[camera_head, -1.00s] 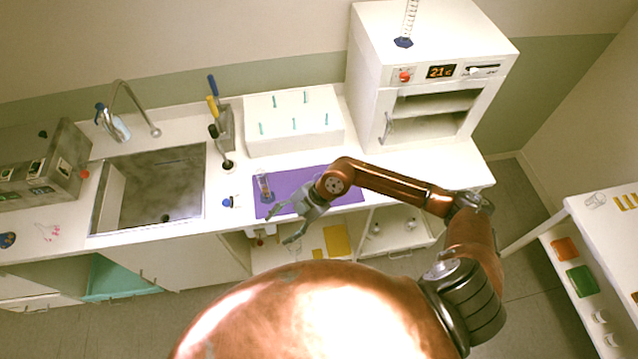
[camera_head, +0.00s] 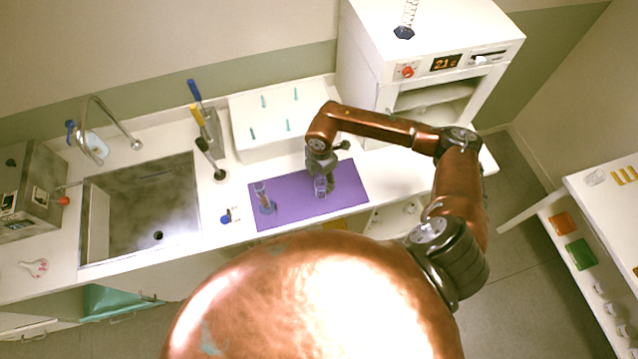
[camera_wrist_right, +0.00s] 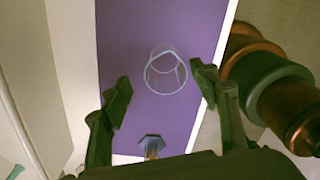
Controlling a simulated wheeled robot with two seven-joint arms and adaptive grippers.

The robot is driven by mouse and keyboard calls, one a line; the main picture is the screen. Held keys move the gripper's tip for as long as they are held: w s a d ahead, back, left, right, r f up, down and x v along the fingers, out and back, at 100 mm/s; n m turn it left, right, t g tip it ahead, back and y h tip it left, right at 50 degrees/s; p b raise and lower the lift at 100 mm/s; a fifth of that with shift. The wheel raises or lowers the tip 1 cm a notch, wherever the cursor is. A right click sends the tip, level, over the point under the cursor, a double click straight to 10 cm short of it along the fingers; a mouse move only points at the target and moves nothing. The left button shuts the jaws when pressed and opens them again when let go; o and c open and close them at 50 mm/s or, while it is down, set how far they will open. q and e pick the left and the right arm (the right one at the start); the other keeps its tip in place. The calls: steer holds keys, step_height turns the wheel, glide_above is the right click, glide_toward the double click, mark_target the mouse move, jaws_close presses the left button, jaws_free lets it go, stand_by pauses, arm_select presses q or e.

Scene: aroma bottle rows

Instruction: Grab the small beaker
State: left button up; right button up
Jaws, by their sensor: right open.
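The small clear glass beaker (camera_head: 320,187) stands on the right part of the purple mat (camera_head: 345,190). In the right wrist view the beaker (camera_wrist_right: 166,72) shows as a clear round rim above the purple surface. My right gripper (camera_head: 319,166) is open, just behind and above the beaker in the head view, partly overlapping it. In the wrist view its two fingers (camera_wrist_right: 160,84) are spread to either side, with the beaker near the gap between them; contact cannot be made out. My left gripper is not in view.
A slim glass cylinder with a blue base (camera_head: 265,200) stands on the mat left of the beaker. A white rack with green pegs (camera_head: 270,145) lies behind. The sink (camera_head: 140,210) is left, a white oven (camera_head: 372,60) right.

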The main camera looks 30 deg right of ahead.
mark_target(322, 188)
steer(key=shift+s+f, duration=0.25)
steer(key=shift+f, duration=0.6)
step_height(322, 188, down, 4)
steer(key=shift+s+f+p, duration=0.1)
steer(key=shift+f+p, duration=0.15)
steer(key=shift+p, duration=0.75)
steer(key=shift+f, duration=0.3)
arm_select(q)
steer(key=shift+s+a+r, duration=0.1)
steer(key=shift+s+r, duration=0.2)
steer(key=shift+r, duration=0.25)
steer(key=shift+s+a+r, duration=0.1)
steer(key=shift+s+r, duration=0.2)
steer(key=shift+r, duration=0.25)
arm_select(e)
steer(key=c, duration=1.2)
steer(key=shift+c, duration=0.2)
